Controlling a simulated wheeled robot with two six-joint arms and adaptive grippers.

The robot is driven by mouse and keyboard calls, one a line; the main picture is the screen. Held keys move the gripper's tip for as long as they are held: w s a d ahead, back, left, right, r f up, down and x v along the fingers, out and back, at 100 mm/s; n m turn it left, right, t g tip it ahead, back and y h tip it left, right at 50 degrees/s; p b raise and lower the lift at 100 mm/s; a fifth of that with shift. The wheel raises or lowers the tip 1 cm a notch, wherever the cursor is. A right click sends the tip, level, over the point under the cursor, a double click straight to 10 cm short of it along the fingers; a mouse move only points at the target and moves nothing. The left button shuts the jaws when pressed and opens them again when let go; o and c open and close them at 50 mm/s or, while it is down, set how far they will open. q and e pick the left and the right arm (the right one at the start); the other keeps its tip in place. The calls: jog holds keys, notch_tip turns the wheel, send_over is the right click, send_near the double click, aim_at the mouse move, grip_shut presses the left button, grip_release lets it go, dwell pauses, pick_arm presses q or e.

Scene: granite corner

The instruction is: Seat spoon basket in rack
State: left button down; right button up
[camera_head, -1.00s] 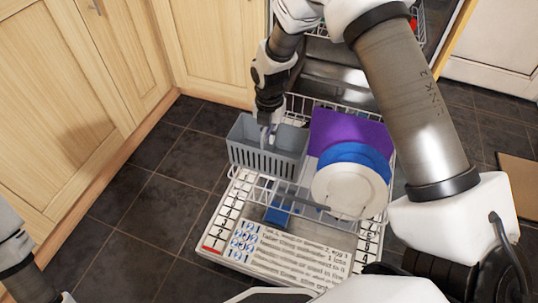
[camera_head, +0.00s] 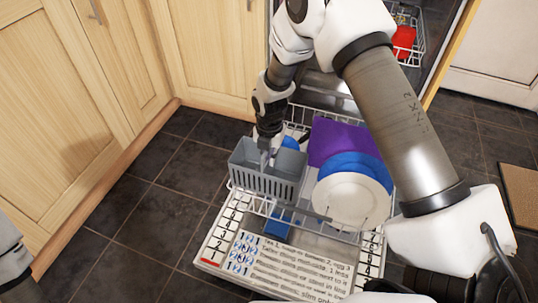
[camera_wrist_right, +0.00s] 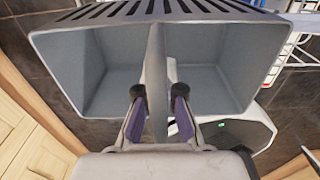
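The grey spoon basket (camera_head: 268,183) has slotted sides and open compartments. It is upright at the left side of the white wire rack (camera_head: 318,226), beside the plates. I cannot tell whether its base touches the rack. My right gripper (camera_head: 268,152) reaches down into it from above. In the right wrist view, the fingers (camera_wrist_right: 160,105) straddle the basket's middle divider (camera_wrist_right: 157,60), one on each side, and appear shut on it. The basket's two compartments there look empty. My left gripper is out of view; only a piece of my left arm shows at the left edge.
A white plate (camera_head: 350,201), a blue plate (camera_head: 372,165) and a purple board (camera_head: 335,138) stand in the rack right of the basket. A blue item (camera_head: 290,143) sits behind the basket. A printed panel (camera_head: 290,268) lies in front. Wooden cabinets (camera_head: 60,120) line the left.

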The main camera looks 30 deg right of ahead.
jog(key=shift+o, duration=1.4)
